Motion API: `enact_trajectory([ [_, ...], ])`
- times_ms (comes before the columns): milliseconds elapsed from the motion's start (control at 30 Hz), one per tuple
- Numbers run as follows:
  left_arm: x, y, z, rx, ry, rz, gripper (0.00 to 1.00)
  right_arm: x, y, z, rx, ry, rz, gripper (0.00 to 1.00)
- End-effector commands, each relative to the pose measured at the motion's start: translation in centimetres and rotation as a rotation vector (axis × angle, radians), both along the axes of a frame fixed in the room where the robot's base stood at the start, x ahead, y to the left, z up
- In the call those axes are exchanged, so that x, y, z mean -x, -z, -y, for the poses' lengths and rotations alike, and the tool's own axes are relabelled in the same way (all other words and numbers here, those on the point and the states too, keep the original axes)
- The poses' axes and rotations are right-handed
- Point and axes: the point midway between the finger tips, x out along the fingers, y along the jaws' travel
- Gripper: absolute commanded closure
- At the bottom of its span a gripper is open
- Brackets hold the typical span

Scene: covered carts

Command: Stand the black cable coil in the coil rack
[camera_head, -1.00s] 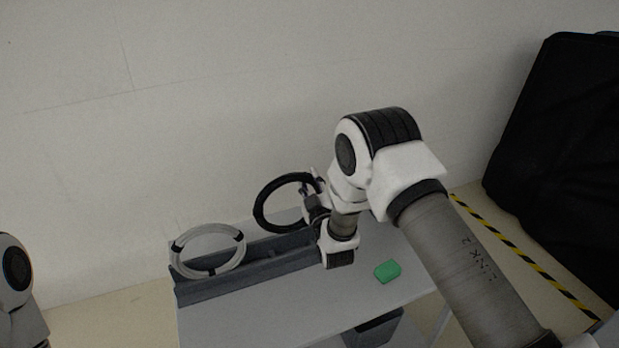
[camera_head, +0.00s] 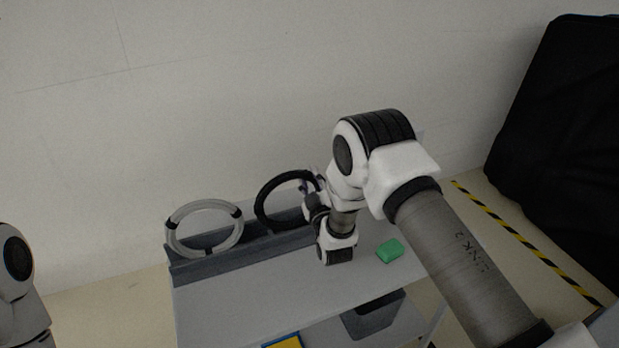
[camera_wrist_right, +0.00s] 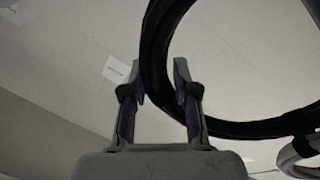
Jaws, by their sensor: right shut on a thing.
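The black cable coil (camera_head: 262,198) is a dark ring standing upright over the right part of the grey coil rack (camera_head: 235,261). Its lower edge overlaps the rack in the head view; I cannot tell whether it is seated in a slot. My right gripper (camera_head: 314,190) is shut on the coil's right side. In the right wrist view the coil (camera_wrist_right: 154,50) passes between the fingers of the gripper (camera_wrist_right: 157,88). The rack's right end is hidden behind my right wrist. My left gripper is out of view; only part of my left arm shows at the left edge.
A white coil (camera_head: 172,232) with black bands stands in the rack's left part. A green block (camera_head: 389,251) lies on the cart top (camera_head: 225,304), right of my wrist. A dark bin (camera_head: 372,318) and a yellow-blue item (camera_head: 283,341) are below. A wall stands behind.

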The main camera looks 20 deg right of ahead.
Motion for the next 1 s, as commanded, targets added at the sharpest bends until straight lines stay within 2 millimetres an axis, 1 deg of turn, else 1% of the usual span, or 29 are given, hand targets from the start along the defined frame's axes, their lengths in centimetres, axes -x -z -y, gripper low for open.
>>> enact_trajectory([
  [33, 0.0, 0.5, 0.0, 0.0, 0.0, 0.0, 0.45, 0.0, 0.4, 0.0, -0.001, -0.001, 0.002, 1.0],
  [133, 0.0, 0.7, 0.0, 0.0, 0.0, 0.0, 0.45, 0.0, 0.7, 0.0, -0.001, 0.0, 0.003, 1.0],
  [467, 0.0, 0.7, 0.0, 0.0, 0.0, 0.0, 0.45, 0.0, 0.7, 0.0, 0.0, 0.0, 0.002, 1.0],
  [500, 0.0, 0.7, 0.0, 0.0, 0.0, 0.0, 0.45, 0.0, 0.7, 0.0, 0.0, 0.0, 0.002, 0.57],
  [533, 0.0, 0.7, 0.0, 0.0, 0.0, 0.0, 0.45, 0.0, 0.7, 0.0, 0.0, 0.0, 0.002, 0.46],
  [567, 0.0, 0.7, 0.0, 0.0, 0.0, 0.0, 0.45, 0.0, 0.7, 0.0, 0.0, 0.0, 0.002, 0.42],
  [867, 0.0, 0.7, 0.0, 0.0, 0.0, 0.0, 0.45, 0.1, 0.9, 0.0, 0.0, 0.0, -0.001, 0.42],
  [967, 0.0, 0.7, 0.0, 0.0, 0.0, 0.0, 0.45, 1.0, 1.0, -0.1, 0.0, 0.0, -0.003, 0.42],
  [1000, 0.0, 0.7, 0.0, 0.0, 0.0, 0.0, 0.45, 1.6, 1.2, -0.2, 0.0, -0.001, -0.004, 0.42],
])
